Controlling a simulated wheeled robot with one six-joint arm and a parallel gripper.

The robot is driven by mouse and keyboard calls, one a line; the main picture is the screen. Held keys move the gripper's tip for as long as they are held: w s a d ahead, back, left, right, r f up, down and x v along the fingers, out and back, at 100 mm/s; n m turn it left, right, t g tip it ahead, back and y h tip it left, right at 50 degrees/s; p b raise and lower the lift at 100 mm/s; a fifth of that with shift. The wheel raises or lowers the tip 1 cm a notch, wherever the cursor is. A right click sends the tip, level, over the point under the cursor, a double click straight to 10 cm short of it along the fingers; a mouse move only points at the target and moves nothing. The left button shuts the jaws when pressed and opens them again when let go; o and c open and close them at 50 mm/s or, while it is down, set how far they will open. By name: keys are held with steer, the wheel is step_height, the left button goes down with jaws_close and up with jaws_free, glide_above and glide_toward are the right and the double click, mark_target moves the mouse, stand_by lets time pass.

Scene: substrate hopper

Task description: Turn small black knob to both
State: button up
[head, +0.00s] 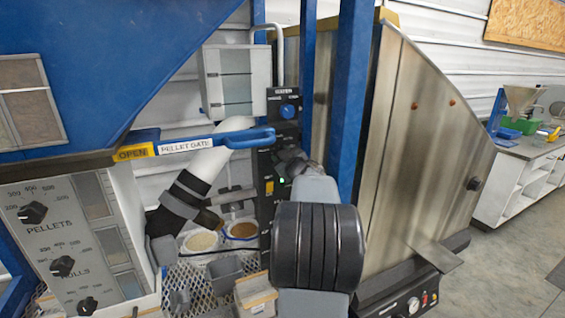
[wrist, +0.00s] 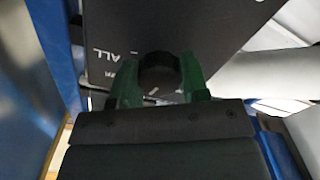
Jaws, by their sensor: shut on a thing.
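The small black knob (wrist: 160,72) sits between the two green fingers of my gripper (wrist: 160,84) in the wrist view. The fingers are shut on it from both sides. The knob is on a dark control panel (wrist: 190,25), with white lettering ending in "ALL" to its left and small print near it. In the head view my gripper (head: 290,160) reaches the front of the tall black control panel (head: 268,165), and my arm hides the knob and part of the panel.
A blue knob (head: 287,110) is at the panel's top. A blue pellet gate handle (head: 240,138) juts across to the left of it. A blue post (head: 349,90) and a steel hopper (head: 425,140) stand to the right. Two tubs (head: 243,230) sit below left.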

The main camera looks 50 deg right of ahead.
steer(key=shift+n+b, duration=0.6)
steer(key=shift+n, duration=0.4)
steer(key=o, duration=0.9)
steer(key=b+v, duration=0.1)
steer(key=v, duration=1.2)
steer(key=shift+s+a, duration=0.1)
steer(key=shift+s, duration=0.3)
